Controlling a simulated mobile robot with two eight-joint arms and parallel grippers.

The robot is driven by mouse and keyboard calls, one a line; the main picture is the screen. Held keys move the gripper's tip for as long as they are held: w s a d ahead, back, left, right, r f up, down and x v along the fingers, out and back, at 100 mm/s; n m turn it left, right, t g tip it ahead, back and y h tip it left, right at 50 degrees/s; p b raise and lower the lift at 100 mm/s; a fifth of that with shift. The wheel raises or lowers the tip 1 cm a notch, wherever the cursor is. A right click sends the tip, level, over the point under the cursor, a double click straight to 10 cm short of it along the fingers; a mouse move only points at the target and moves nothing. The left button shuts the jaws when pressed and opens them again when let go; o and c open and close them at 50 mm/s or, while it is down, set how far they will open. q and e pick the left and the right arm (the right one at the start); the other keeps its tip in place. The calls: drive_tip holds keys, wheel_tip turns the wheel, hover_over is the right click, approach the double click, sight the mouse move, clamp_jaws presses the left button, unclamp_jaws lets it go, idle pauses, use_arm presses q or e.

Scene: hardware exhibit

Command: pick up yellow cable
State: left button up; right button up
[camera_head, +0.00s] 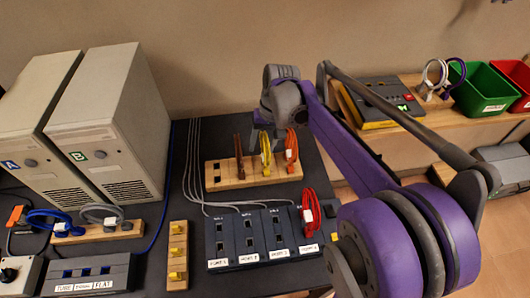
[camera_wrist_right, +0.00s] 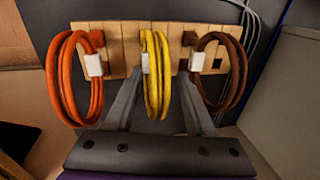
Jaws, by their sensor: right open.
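The yellow cable (camera_head: 266,158) is a coiled loop with a white tag, hanging from the wooden rack (camera_head: 224,182) between a brown cable (camera_head: 239,158) and an orange cable (camera_head: 291,150). My right gripper (camera_head: 268,118) is above the rack, its fingertips hard to make out in the head view. In the right wrist view, the right gripper (camera_wrist_right: 160,82) is open, with one finger on each side of the yellow cable (camera_wrist_right: 156,80). I cannot tell whether the fingers touch it. My left gripper is not in view.
The orange cable (camera_wrist_right: 78,80) and brown cable (camera_wrist_right: 218,75) hang close outside the fingers. A dark port block (camera_head: 262,238) with a red cable (camera_head: 311,215) stands in front of the rack. Two computer towers (camera_head: 110,120) stand left. Green bin (camera_head: 486,88) is at right.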

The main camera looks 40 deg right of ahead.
clamp_jaws()
idle(0.5)
